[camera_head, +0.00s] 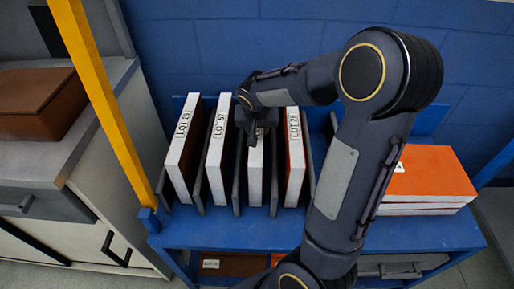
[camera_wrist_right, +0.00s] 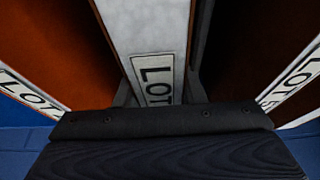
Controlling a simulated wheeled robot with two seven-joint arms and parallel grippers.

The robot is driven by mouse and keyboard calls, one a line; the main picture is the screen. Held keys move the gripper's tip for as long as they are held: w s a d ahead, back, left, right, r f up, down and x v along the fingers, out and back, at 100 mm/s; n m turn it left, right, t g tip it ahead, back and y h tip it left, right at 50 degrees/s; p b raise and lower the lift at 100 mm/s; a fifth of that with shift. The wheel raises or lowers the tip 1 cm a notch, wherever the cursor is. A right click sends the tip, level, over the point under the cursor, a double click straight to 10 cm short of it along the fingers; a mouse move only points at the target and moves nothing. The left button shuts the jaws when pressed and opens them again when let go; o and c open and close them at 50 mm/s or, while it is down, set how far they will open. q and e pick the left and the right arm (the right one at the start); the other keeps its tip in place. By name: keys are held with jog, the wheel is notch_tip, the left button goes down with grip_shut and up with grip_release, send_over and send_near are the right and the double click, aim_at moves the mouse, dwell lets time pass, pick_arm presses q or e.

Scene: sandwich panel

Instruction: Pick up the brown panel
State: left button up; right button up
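Several thin panels with white edges and LOT labels stand upright in slots between dark dividers on a blue rack. A panel marked LOT 25 (camera_head: 183,140) is leftmost, with a brown face (camera_head: 194,152) showing on its right side. My right gripper (camera_head: 256,122) is at the top of the third panel (camera_head: 255,176) from the left. The gripper hides most of this panel's label, and its face colour is hidden. The right wrist view shows a white LOT edge (camera_wrist_right: 154,50) just beyond a dark gripper part. Whether the fingers touch or grip it cannot be told. My left gripper is out of view.
Panels marked LOT 57 (camera_head: 217,150) and LOT 26 (camera_head: 294,130), the latter with orange, flank the third panel closely. Orange-topped panels (camera_head: 428,172) lie stacked at right. A yellow post (camera_head: 100,95) stands at left. A brown box (camera_head: 38,105) lies on a grey counter.

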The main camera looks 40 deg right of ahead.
grip_shut()
jog(key=shift+r, duration=0.1)
notch_tip(320, 180, up, 10)
jog(key=shift+r+p, duration=0.1)
jog(key=shift+p, duration=1.15)
notch_tip(320, 180, up, 13)
jog(key=p, duration=1)
jog(key=shift+f, duration=0.2)
